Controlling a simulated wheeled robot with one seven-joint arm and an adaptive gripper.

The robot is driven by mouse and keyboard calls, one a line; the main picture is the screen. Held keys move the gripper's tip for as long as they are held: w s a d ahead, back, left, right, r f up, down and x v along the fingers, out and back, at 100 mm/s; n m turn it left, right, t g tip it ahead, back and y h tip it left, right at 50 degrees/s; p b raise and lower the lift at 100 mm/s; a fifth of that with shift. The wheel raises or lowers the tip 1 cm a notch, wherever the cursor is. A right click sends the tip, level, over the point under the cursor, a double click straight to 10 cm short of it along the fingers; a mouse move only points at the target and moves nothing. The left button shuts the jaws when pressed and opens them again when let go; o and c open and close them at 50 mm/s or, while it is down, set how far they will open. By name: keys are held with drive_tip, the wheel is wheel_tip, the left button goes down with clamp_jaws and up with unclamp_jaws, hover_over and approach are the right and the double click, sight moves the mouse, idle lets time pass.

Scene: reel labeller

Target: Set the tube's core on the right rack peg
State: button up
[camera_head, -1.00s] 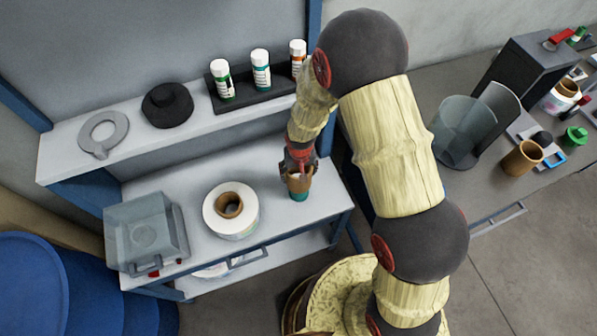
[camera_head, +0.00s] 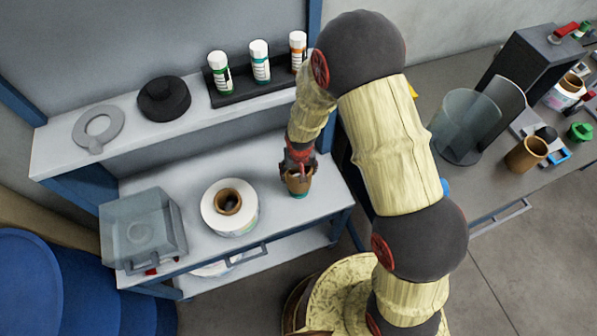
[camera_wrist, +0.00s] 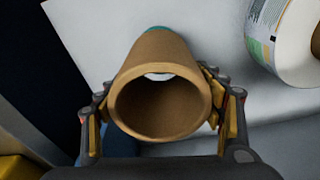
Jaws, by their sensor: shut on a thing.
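A brown cardboard core (camera_head: 300,184) stands roughly upright over the white table, near its right end. My gripper (camera_head: 298,172) is shut on its upper part from above. In the wrist view, the core (camera_wrist: 160,62) sits between the fingers of my gripper (camera_wrist: 160,103), its open end towards the camera. A teal piece (camera_head: 300,196) shows at the core's lower end, and a teal edge (camera_wrist: 156,29) shows there in the wrist view. Something white shows through the core's hollow. I cannot tell whether the teal piece is a peg. I cannot make out a rack peg.
A white label roll (camera_head: 230,222) lies left of the core, beside a clear-lidded box (camera_head: 142,228). The shelf behind holds a ring (camera_head: 97,128), a black disc (camera_head: 164,97) and a bottle rack (camera_head: 265,86). Another brown core (camera_head: 526,153) stands on the right bench.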

drive_tip(key=shift+f+b, duration=1.8)
drive_tip(key=shift+f, duration=0.65)
drive_tip(key=o, duration=1.2)
drive_tip(key=shift+o, duration=0.3)
drive_tip(key=shift+r, duration=0.15)
wheel_tip(320, 180, up, 12)
drive_tip(key=s, duration=0.1)
drive_tip(key=shift+s, duration=0.2)
drive_tip(key=shift+f, duration=0.2)
